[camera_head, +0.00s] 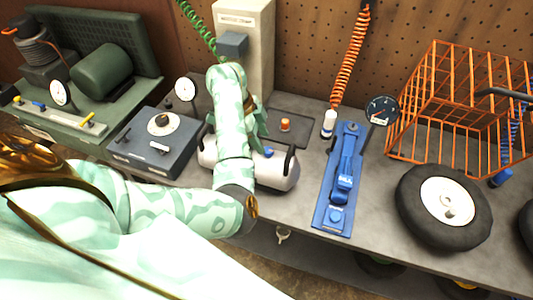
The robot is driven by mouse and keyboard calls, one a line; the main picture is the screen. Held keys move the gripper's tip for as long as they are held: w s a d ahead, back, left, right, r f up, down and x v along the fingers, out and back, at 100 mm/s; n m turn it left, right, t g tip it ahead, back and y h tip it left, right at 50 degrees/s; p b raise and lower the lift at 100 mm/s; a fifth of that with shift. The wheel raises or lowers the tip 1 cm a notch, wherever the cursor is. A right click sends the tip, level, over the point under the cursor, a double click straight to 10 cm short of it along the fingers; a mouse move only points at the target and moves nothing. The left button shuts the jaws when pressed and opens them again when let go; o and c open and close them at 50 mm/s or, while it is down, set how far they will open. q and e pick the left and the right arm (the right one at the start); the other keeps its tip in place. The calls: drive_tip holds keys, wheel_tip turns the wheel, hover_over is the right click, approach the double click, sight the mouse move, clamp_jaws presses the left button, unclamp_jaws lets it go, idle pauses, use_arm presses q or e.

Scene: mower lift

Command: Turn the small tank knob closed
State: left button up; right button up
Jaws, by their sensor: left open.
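A small white tank (286,176) with dark end brackets lies on the grey bench, left of the middle. A small blue knob (268,152) shows on top of the tank. My left arm crosses in front of the tank and hides much of its left part. My left gripper (260,128) is open, just behind and above the tank, partly hidden by the arm. I cannot tell whether it touches anything. My right gripper is not in view.
An orange knob (285,125) sits on a dark plate behind the tank. A grey box with a dial (160,124) stands left, a blue jack (340,185) right. A wheel (445,207) and an orange wire basket (440,75) lie farther right. A green machine (103,72) stands far left.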

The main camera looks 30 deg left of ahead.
sight(267, 149)
use_arm(q)
drive_tip(key=b+x, duration=0.1)
drive_tip(key=x, duration=0.3)
drive_tip(key=c, duration=1)
drive_tip(key=shift+o, duration=0.2)
